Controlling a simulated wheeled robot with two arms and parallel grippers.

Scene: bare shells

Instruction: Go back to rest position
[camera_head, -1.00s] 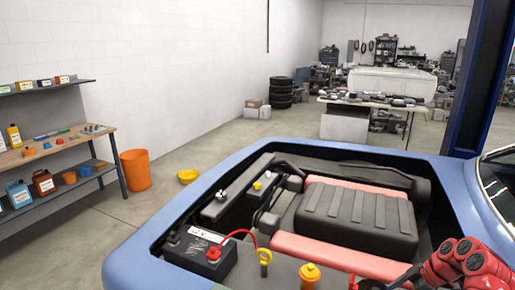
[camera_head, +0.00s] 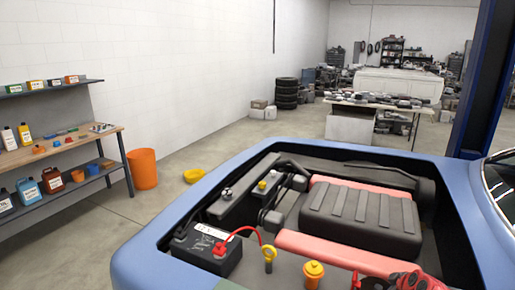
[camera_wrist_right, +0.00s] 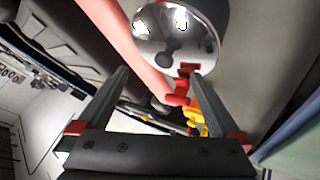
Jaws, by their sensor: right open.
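My right arm shows only as a red and dark piece at the bottom right edge of the head view, in front of the blue car's engine bay (camera_head: 350,236). In the right wrist view my right gripper (camera_wrist_right: 158,76) has its two dark fingers spread, with nothing held between them. Beyond the fingers are a shiny chrome rounded part (camera_wrist_right: 178,45), small red and yellow parts, and a long pale red part. My left gripper is in neither view.
The bay holds a black battery (camera_head: 208,250) with a red clamp, a yellow ring handle (camera_head: 269,254) and a yellow cap (camera_head: 314,270). Floor between is open.

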